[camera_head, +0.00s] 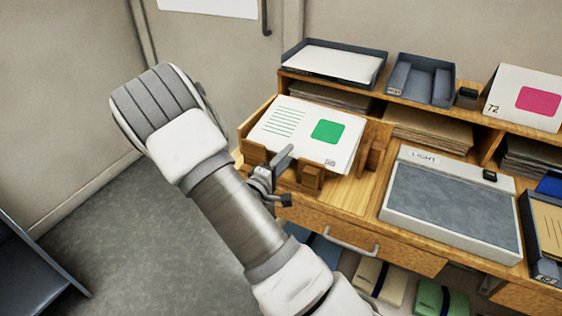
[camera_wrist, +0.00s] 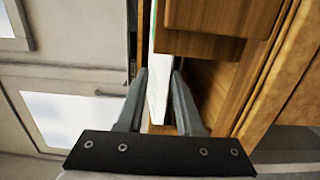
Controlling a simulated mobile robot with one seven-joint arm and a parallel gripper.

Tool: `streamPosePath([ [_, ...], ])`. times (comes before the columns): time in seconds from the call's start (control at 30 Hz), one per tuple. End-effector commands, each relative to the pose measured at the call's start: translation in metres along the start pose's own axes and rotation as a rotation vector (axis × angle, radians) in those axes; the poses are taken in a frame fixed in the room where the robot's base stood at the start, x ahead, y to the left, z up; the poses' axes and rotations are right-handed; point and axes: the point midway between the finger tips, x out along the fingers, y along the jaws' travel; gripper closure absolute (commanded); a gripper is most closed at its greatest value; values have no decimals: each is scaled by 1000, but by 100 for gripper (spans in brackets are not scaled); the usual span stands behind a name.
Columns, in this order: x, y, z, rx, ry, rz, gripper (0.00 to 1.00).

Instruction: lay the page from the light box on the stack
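The light box (camera_head: 451,213), marked LIGHT, sits on the desk at right; its grey pane is bare. The stack (camera_head: 355,150) stands in a wooden corner holder left of it. A white page (camera_head: 290,124) with green lines and a green square lies on top. My gripper (camera_head: 284,165) is at the holder's front edge. In the wrist view its two fingers (camera_wrist: 160,75) are apart, with the white paper's edge (camera_wrist: 158,100) between them. I cannot tell whether either finger touches the paper. My gripper hides part of the front edge.
Wooden blocks (camera_head: 311,178) rise at the holder's front. A shelf behind holds a paper tray (camera_head: 378,82), an empty dark tray (camera_head: 438,90) and a card with a pink square (camera_head: 507,100). A dark tray (camera_head: 537,262) stands right of the light box. Open floor (camera_head: 120,225) lies at left.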

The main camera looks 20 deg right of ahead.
Motion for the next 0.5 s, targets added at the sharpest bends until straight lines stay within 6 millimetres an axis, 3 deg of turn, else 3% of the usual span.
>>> streamPosePath([
  [0.17,-18,0,-2,0,4,-3,63],
  [0.5,-99,0,-1,-1,6,-2,63],
])
